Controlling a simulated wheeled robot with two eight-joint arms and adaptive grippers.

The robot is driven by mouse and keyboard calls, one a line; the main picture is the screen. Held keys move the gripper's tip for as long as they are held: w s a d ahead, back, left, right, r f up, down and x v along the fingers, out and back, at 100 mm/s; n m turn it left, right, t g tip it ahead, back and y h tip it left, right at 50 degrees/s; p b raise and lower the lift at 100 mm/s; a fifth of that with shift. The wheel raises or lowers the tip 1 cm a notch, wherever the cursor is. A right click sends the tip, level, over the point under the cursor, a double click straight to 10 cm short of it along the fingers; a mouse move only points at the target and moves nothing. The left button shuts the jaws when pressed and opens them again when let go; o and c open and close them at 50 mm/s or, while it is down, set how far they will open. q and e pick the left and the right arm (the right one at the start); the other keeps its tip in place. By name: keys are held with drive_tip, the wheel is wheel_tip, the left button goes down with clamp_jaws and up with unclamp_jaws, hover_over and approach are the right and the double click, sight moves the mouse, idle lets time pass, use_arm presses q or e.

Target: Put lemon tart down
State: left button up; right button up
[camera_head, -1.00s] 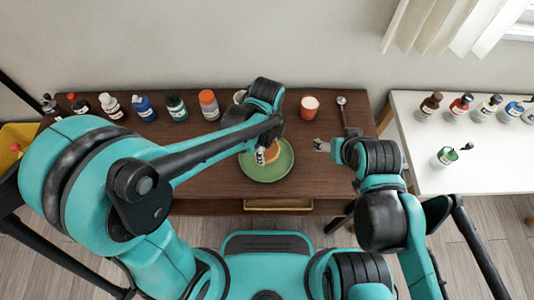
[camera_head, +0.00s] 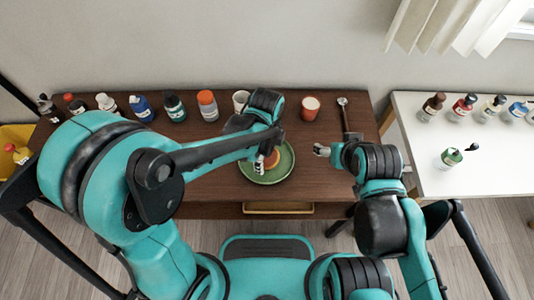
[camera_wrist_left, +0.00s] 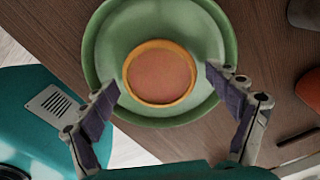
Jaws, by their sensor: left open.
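The lemon tart (camera_wrist_left: 160,73) is round, with a golden rim and an orange-pink filling. It rests on the green plate (camera_wrist_left: 215,28) in the left wrist view. In the head view the tart (camera_head: 271,160) is partly hidden by my left gripper (camera_head: 258,165), and the green plate (camera_head: 277,175) lies on the brown table. My left gripper (camera_wrist_left: 165,100) is open, its fingers apart on either side of the tart's near part, and it holds nothing. My right gripper (camera_head: 322,150) is over the table to the right of the plate; its finger gap is unclear.
Several bottles (camera_head: 174,108) line the back of the brown table (camera_head: 215,185). A white cup (camera_head: 241,100), a red cup (camera_head: 310,107) and a long metal utensil (camera_head: 344,115) stand or lie behind the plate. A white table (camera_head: 430,180) with more bottles is at the right.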

sight(267, 156)
use_arm(q)
drive_tip(key=shift+r, duration=0.1)
drive_tip(key=shift+r+p, duration=0.3)
drive_tip(key=shift+r, duration=0.05)
wheel_tip(267, 156, up, 11)
drive_tip(key=p, duration=0.5)
drive_tip(key=s+a+r+n+t, duration=0.2)
drive_tip(key=a+r+n+t, duration=0.1)
drive_tip(key=a+n, duration=0.6)
drive_tip(key=s+a+r+n+t, duration=0.3)
drive_tip(key=a+n, duration=0.6)
drive_tip(key=n, duration=0.4)
drive_tip(key=shift+r+n+t, duration=0.2)
drive_tip(key=shift+n+t, duration=0.1)
drive_tip(key=shift+t, duration=0.3)
drive_tip(key=shift+d, duration=0.1)
